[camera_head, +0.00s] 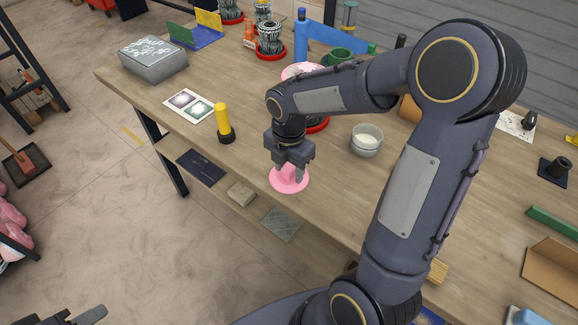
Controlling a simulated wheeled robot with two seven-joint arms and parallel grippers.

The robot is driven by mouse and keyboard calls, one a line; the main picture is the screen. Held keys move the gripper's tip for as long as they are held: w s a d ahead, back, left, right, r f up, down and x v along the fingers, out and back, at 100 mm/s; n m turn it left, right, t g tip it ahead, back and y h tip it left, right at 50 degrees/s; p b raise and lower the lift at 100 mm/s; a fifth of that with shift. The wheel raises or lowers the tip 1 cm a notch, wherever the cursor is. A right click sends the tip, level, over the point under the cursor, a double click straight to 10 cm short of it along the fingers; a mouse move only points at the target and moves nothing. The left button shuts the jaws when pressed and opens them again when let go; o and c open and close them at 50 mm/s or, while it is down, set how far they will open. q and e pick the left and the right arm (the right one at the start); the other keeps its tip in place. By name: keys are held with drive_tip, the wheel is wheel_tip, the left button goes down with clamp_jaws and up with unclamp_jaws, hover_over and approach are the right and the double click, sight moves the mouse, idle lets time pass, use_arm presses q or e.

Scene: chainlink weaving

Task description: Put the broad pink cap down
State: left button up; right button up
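The broad pink cap (288,183) is a round pink disc with a raised middle, near the front edge of the wooden table (180,128). My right gripper (289,174) points down over it, its two fingers on either side of the raised middle, which looks gripped. I cannot tell whether the disc touches the tabletop or hangs just above it. My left gripper (72,316) shows only in part at the bottom left, away from the table; its opening is unclear.
A yellow-handled tool (223,118) stands left of the cap. A small bowl (366,140) stands to the right. Behind my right arm are a pink-topped item (300,71) and part of a red ring (319,126). A grey box (152,60) sits far left.

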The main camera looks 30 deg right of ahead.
sight(289, 167)
drive_tip(key=shift+r, duration=0.1)
drive_tip(key=shift+r, duration=0.3)
wheel_tip(289, 167, up, 11)
drive_tip(key=s+a+f+m+t+y, duration=0.1)
drive_tip(key=s+a+m+t+y, duration=0.1)
drive_tip(key=s+m, duration=0.6)
drive_tip(key=s+a+f+m+t+y, duration=0.1)
drive_tip(key=s+a+m+t, duration=0.1)
drive_tip(key=s+m, duration=0.7)
drive_tip(key=m+t, duration=0.1)
drive_tip(key=m, duration=0.6)
drive_tip(key=shift+t+y+p, duration=0.3)
drive_tip(key=shift+y+p, duration=0.05)
drive_tip(key=shift+y, duration=0.05)
